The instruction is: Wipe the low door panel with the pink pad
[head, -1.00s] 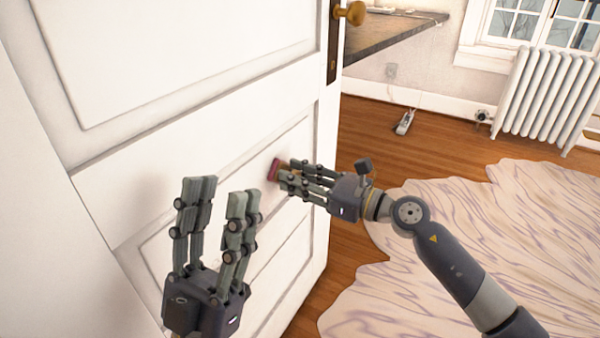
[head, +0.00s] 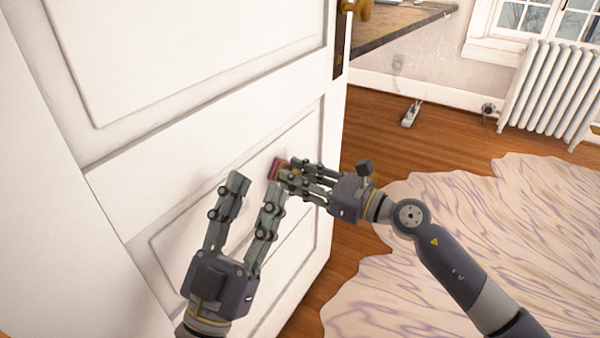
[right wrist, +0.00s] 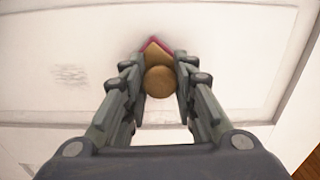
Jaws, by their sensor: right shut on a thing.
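The white door's low panel (head: 296,232) is a recessed rectangle, also filling most of the right wrist view (right wrist: 215,65). My right gripper (head: 287,176) is shut on the pink pad (head: 274,168) by its round tan knob (right wrist: 159,81). The pad's pink edge (right wrist: 152,42) is at the panel's face; I cannot tell whether it touches. A grey smudge (right wrist: 70,75) marks the panel left of the pad in the right wrist view. My left gripper (head: 255,187) is open and empty in front of the panel, hiding part of it.
A brass knob (head: 358,9) is on the door's right edge. A wooden desk top (head: 395,22) is behind it. A pale rug (head: 470,245) covers the wooden floor at right. A white radiator (head: 552,95) stands under the window. A small white device (head: 410,115) lies on the floor.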

